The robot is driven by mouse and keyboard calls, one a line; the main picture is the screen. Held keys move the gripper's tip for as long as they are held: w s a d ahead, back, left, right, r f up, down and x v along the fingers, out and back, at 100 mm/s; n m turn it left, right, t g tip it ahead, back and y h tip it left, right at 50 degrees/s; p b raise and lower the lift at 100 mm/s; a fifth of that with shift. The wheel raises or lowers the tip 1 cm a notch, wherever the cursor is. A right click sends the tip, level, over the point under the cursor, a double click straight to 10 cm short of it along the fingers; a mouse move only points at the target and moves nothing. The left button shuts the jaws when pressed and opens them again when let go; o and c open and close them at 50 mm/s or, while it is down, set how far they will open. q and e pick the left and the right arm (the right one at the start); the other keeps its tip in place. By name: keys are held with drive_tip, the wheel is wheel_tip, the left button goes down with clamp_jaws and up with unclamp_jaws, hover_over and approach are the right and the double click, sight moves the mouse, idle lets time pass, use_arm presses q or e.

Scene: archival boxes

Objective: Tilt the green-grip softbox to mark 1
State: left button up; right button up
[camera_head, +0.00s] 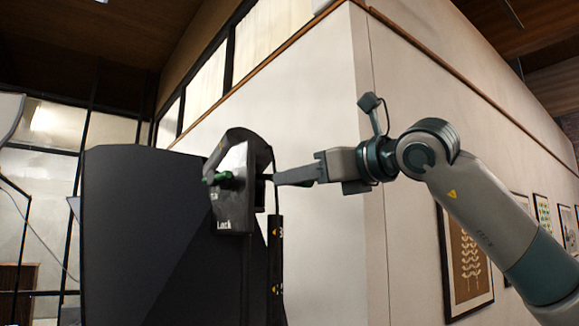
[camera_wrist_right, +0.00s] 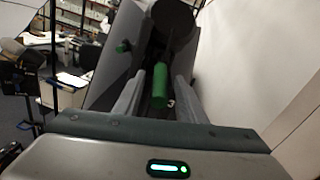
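The softbox (camera_head: 150,230) is a large dark panel at the left of the head view, on a dark bracket (camera_head: 236,190) lettered "Lock". A green knob (camera_head: 223,180) sticks out of the bracket; it also shows in the wrist view (camera_wrist_right: 123,46). The green grip (camera_wrist_right: 160,85) stands between the fingers of my right gripper (camera_wrist_right: 160,78) in the right wrist view, with gaps on both sides. In the head view my right gripper (camera_head: 277,179) reaches the bracket's right side, and the grip is hidden there. The marks are too small to read surely. My left gripper is out of view.
A dark post (camera_head: 276,260) with small yellow and white markings stands below the bracket. A pale wall (camera_head: 320,120) runs close behind my right arm. Framed pictures (camera_head: 468,262) hang on the wall at right. A cluttered desk (camera_wrist_right: 65,90) shows at left in the wrist view.

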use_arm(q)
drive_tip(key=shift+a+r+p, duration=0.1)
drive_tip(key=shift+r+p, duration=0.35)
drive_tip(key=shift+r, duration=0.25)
use_arm(e)
drive_tip(key=shift+x, duration=1.3)
